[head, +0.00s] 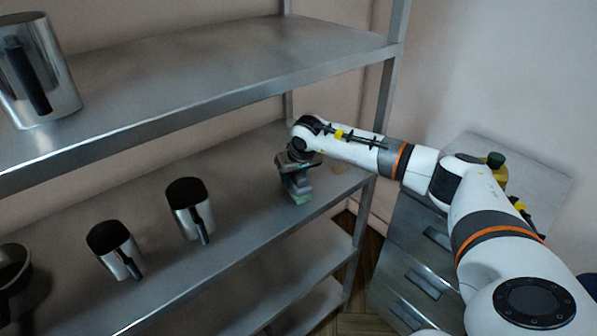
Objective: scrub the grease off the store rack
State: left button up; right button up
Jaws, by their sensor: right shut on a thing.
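The store rack (235,240) is a grey metal rack with several shelves, filling the left and middle of the head view. My right arm reaches in from the right to its middle shelf. My right gripper (296,178) points down near the right end of that shelf. It is shut on a small greenish scrubber (299,194), which is at the shelf surface; I cannot tell whether it touches. A faint brownish patch (338,170) shows on the shelf just right of the gripper. Part of the shelf behind the gripper is hidden. My left gripper is not in view.
Two metal cups with dark handles, one (188,209) nearer the gripper and one (113,250) further left, stand on the middle shelf. A dark pan (14,270) is at the left edge. A large metal jug (38,70) stands on the upper shelf. A drawer cabinet (408,262) stands right of the rack.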

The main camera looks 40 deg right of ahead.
jog(key=shift+s+a+f, duration=0.1)
jog(key=shift+s+a, duration=0.05)
jog(key=shift+a, duration=1.2)
jog(key=shift+s+a, duration=0.1)
jog(key=shift+a, duration=1.2)
jog(key=shift+w+a+b, duration=0.1)
jog(key=shift+w+b, duration=0.35)
jog(key=shift+w, duration=0.1)
jog(key=shift+w+d+b, duration=0.2)
jog(key=shift+d+b, duration=0.4)
jog(key=shift+d, duration=1.55)
jog(key=shift+w+d+b, duration=0.15)
jog(key=shift+d+b, duration=0.15)
jog(key=shift+d, duration=1.2)
jog(key=shift+w+d+b, duration=0.1)
jog(key=shift+d+b, duration=0.15)
jog(key=shift+d, duration=1.25)
jog(key=shift+d+b, duration=0.35)
jog(key=shift+d, duration=1.1)
jog(key=shift+w+d+b, duration=0.15)
jog(key=shift+d+b, duration=0.05)
jog(key=shift+d, duration=1.15)
jog(key=shift+w+d+b, duration=0.15)
jog(key=shift+d+b, duration=0.05)
jog(key=shift+d, duration=1.15)
jog(key=shift+w+d+b, duration=0.1)
jog(key=shift+d+b, duration=0.25)
jog(key=shift+d, duration=0.4)
jog(key=shift+a, duration=0.1)
